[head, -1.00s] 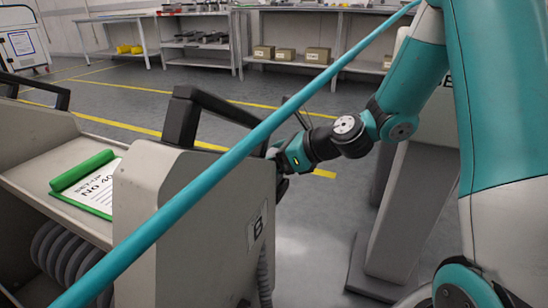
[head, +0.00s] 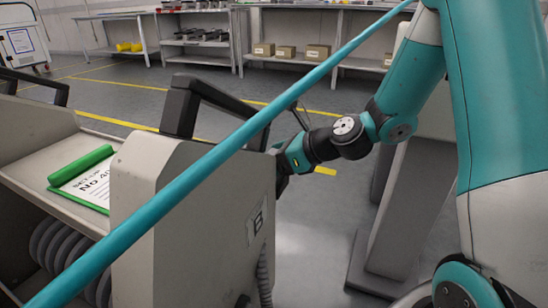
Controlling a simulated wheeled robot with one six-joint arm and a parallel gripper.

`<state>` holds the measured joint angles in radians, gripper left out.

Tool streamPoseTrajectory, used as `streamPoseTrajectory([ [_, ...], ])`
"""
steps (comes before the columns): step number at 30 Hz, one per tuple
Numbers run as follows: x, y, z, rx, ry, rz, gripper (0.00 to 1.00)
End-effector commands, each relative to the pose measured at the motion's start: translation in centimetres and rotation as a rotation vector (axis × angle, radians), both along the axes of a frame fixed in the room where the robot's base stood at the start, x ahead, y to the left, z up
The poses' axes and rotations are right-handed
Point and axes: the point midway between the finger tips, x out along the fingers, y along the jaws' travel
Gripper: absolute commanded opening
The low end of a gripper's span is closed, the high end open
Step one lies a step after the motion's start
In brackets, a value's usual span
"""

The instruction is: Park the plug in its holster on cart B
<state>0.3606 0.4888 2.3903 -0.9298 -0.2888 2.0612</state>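Cart B (head: 205,205) is the pale grey trolley at the left, with the letter B on its end panel. My gripper (head: 281,170) is at the far corner of that end panel, at the end of my teal and black arm. Its fingers are mostly hidden behind the panel edge, so I cannot tell whether they are open or shut. I cannot see the plug or the holster. A grey corrugated hose (head: 264,278) hangs at the lower end of the panel.
A black handle (head: 215,100) rises from the cart top. A green clipboard (head: 84,168) with a set-up sheet lies on its shelf. A teal bar (head: 170,217) crosses the view diagonally. A grey stand (head: 405,210) is at the right. Open floor lies between.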

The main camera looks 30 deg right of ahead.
Motion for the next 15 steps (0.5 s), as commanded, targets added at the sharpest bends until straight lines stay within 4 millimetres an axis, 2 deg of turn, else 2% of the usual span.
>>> streamPoseTrajectory([
  [15,0.0,0.01,-0.81,0.001,0.0,0.0,0.25],
])
